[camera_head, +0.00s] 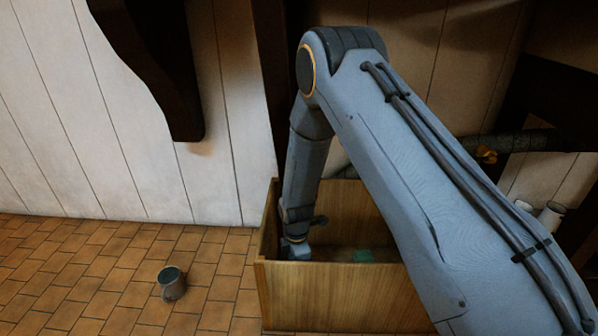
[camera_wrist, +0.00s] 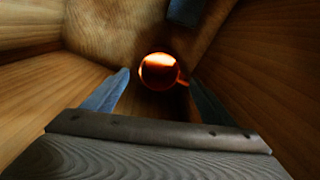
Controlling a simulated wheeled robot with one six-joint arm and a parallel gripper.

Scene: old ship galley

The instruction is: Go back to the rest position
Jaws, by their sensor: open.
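My gripper (camera_wrist: 155,95) is open and reaches down inside a wooden box. In the wrist view its two fingers stand apart, with a glossy orange-brown round thing (camera_wrist: 159,71), perhaps a mug, beyond and between them. I cannot tell whether the fingers touch it. In the head view my arm bends over the box's rim, and the fingers are hidden behind the front wall.
The open wooden box (camera_head: 340,297) stands on the tiled floor, its walls close around my gripper. A teal thing (camera_head: 363,256) lies inside it. A pipe (camera_head: 515,142) runs behind at right.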

